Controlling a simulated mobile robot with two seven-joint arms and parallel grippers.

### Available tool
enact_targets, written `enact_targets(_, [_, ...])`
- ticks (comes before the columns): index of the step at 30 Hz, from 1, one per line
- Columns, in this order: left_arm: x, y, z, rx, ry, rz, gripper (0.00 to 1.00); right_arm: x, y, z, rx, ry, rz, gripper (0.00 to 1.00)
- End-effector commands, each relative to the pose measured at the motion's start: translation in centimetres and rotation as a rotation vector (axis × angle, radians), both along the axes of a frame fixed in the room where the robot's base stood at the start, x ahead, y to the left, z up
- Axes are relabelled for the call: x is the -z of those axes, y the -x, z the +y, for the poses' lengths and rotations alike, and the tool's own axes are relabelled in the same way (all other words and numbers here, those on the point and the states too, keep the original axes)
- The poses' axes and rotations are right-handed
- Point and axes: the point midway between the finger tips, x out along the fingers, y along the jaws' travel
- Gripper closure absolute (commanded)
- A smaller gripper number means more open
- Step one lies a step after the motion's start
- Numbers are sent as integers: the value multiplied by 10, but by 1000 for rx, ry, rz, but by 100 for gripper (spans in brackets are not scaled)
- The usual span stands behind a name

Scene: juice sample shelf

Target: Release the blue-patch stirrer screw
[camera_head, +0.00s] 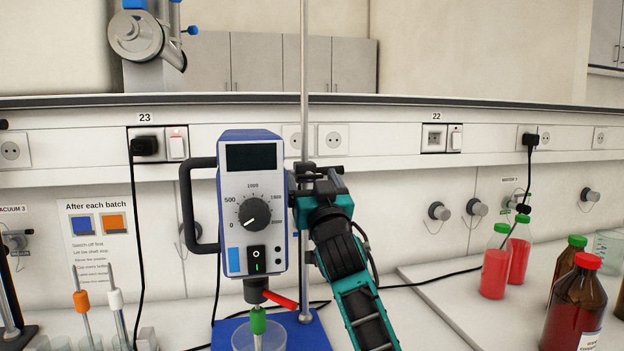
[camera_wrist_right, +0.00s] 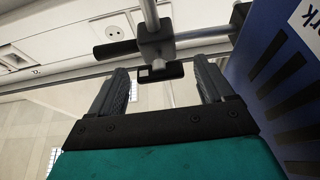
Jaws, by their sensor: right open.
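The blue-patch stirrer (camera_head: 252,200) is a blue and grey overhead motor with a dial, a dark display and a blue patch (camera_head: 234,260) low on its front. It hangs on an upright metal rod (camera_head: 304,80). A dark clamp with a screw (camera_wrist_right: 160,72) sits on the rod and shows in the right wrist view; in the head view my gripper mostly hides it. My right gripper (camera_head: 322,172) is beside the stirrer's right side at the rod. Its fingers are open, one on each side of the dark screw handle; I cannot tell whether they touch it. My left gripper is out of view.
Below the stirrer, a clear beaker (camera_head: 240,338) stands on a blue base (camera_head: 312,338). Green-capped red bottles (camera_head: 494,268) and a brown red-capped bottle (camera_head: 575,310) stand at right. Stirrer shafts with orange (camera_head: 82,302) and white collars stand at left. Cables run along the bench.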

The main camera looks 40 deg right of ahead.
Motion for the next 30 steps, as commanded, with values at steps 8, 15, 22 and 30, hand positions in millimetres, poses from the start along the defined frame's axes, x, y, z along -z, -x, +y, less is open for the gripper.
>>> enact_targets(8, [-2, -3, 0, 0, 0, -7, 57, -1, -1, -1, 0, 1, 0, 19])
enact_targets(15, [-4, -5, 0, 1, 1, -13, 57, 0, -1, -1, 0, 1, 0, 40])
enact_targets(22, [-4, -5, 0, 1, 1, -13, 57, 0, -1, -1, 0, 1, 0, 62])
enact_targets(30, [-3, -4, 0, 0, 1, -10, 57, 0, -1, -1, 0, 4, 3, 75])
